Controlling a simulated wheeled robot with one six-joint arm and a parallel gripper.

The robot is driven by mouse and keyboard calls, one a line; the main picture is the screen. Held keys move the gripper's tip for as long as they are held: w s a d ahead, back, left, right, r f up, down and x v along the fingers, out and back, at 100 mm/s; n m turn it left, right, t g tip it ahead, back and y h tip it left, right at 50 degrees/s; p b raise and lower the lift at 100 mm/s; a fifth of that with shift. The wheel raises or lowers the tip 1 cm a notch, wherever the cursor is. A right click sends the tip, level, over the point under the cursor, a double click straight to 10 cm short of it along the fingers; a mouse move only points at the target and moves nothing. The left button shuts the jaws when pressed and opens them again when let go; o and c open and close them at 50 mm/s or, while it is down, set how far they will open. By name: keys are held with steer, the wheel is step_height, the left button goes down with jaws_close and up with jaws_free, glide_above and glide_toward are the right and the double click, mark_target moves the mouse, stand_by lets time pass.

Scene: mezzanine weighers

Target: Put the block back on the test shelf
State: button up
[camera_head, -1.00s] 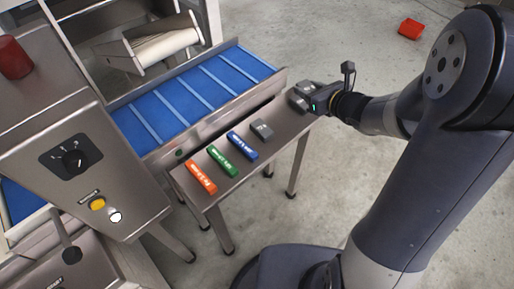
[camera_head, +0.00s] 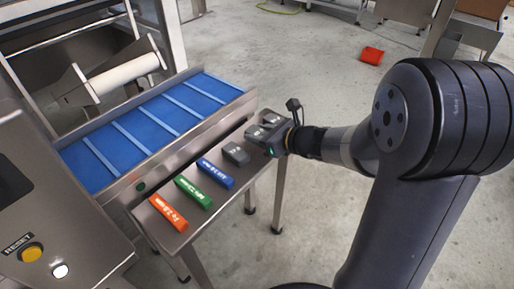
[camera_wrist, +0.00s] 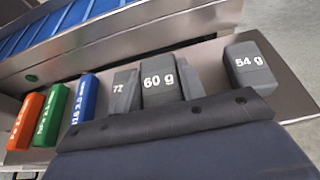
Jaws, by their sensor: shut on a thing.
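The steel shelf (camera_head: 200,222) runs beside the conveyor. My gripper (camera_wrist: 160,88) is shut on a grey block marked 60 g (camera_wrist: 158,78), at the shelf's far end; in the head view my gripper (camera_head: 262,135) largely hides that block. I cannot tell whether the block touches the shelf. A grey block marked 72 (camera_wrist: 121,88) is just left of it, partly covered by a finger. A grey block marked 54 g (camera_wrist: 248,66) stands to the right. Orange (camera_head: 168,212), green (camera_head: 193,192) and blue (camera_head: 215,174) bars lie in a row on the shelf.
The blue conveyor (camera_head: 150,124) and its steel side rail run along the shelf's back edge. A control panel with a yellow reset button (camera_head: 32,254) stands at left. A red object (camera_head: 371,56) lies on the open floor at the back.

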mark_target(259, 150)
steer(key=shift+f+b, duration=0.65)
steer(key=shift+f, duration=1.15)
steer(key=shift+f, duration=0.1)
steer(key=o, duration=0.8)
steer(key=shift+s+d+r, duration=0.2)
steer(key=shift+d+r, duration=0.1)
steer(key=p+v, duration=0.3)
steer(key=v, duration=0.8)
